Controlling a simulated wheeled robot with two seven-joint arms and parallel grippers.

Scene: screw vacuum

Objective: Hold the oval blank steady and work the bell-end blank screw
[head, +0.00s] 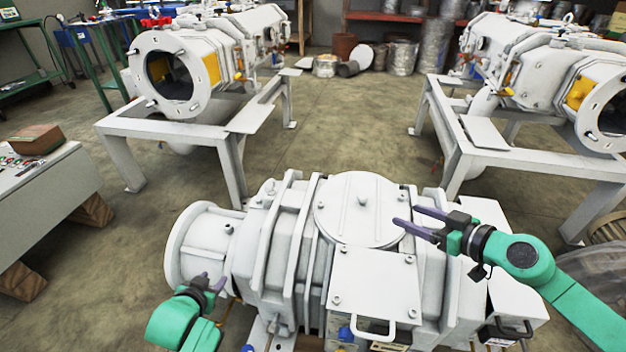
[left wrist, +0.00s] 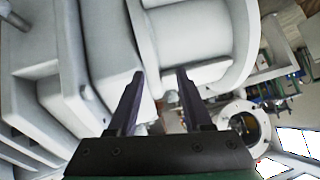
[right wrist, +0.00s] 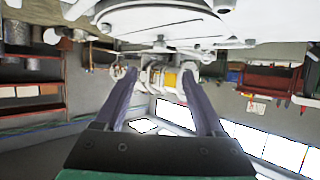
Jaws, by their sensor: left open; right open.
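The white pump body (head: 290,260) stands in front of me. The oval blank (head: 345,205) is the white rounded plate on its top, with a small knob near its middle. The bell end (head: 185,240) is the round white flange at the pump's left; it also shows in the left wrist view (left wrist: 240,45). A small dark screw (head: 229,228) shows near it; I cannot tell if it is the blank's screw. My left gripper (head: 212,279) is open and empty, in front of the bell end. My right gripper (head: 406,214) is open and empty at the oval blank's right edge.
Two similar white machines (head: 215,60) (head: 540,75) stand on white frames behind. A square plate with a handle (head: 375,290) lies before the oval blank. Floor between the frames is clear.

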